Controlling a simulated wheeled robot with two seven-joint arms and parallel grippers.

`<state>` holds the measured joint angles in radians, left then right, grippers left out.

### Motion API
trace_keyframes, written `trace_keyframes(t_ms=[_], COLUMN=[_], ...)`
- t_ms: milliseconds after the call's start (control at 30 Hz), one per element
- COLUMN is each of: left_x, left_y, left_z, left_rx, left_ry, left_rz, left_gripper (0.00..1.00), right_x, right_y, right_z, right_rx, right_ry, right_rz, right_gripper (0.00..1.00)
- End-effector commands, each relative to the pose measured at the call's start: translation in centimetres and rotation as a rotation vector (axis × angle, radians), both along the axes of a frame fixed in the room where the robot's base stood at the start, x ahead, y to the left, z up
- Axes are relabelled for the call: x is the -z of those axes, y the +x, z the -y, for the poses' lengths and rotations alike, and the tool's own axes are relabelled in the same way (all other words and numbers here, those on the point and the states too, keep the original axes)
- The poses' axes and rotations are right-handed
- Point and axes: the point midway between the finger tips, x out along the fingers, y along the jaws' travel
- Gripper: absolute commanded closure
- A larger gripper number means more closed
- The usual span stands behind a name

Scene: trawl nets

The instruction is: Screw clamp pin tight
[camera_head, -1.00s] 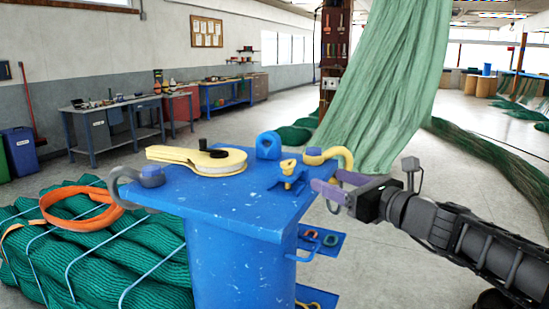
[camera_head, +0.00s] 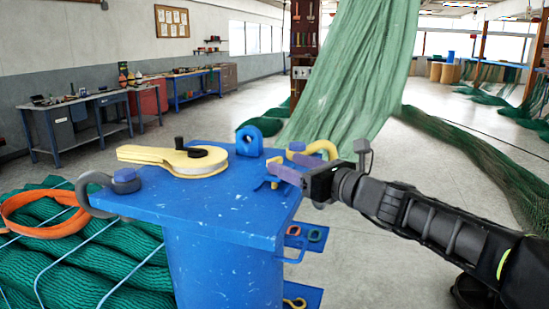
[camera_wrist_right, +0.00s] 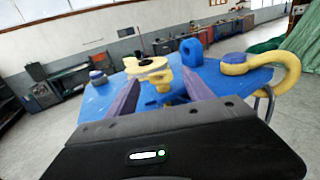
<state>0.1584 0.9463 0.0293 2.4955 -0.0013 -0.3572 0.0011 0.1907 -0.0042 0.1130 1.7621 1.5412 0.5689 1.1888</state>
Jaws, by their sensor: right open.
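The clamp pin (camera_wrist_right: 163,80) is a small yellow piece on the blue bench top (camera_head: 215,212). In the right wrist view it stands between and just beyond the two purple fingers of my right gripper (camera_wrist_right: 160,84). The fingers are spread apart and do not visibly grip anything. How deep the pin is screwed in cannot be seen. My left gripper is not in view.
A yellow line clamp with a black knob (camera_head: 180,158), a blue lug (camera_head: 250,142), a grey shackle (camera_head: 97,193) and a yellow shackle (camera_head: 322,149) surround the bench top. A green net (camera_head: 350,80) hangs behind. Bundled netting with an orange ring (camera_head: 40,212) lies left.

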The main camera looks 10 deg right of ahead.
Motion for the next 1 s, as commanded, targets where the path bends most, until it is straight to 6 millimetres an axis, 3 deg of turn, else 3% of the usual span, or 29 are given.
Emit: trace_keyframes(t_ms=[300, 667, 1000], left_x=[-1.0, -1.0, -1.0], left_y=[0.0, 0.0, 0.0], left_z=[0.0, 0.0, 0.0], left_rx=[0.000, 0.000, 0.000], left_ry=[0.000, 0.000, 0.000], left_rz=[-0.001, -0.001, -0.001], left_gripper=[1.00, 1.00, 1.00], right_x=[-0.1, 0.0, 0.0], right_y=[3.9, 4.4, 4.4], right_z=[-2.4, -2.6, -2.6], right_rx=[-0.002, 0.000, 0.000], right_ry=[0.001, 0.000, 0.000], right_rz=[-0.001, 0.000, 0.000], right_gripper=[0.40, 0.40, 0.68])
